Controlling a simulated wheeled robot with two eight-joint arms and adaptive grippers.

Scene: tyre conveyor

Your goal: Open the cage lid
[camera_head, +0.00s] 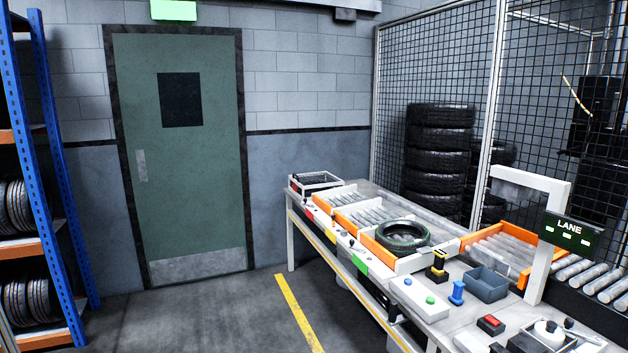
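A small white-framed box (315,182) with dark contents stands at the far left end of the conveyor bench. It may be the cage of the task, but it is too small to tell whether a lid is on it. A tall black wire-mesh cage fence (440,70) with pale posts stands behind the bench; no lid shows on it. Neither of my grippers is in view.
The bench (347,193) carries orange-framed roller sections, a black tyre (402,236), a button box (420,298), a grey bin (486,284) and a white post with a LANE sign (568,229). A blue rack (62,150) stands left. The floor (215,318) between is clear.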

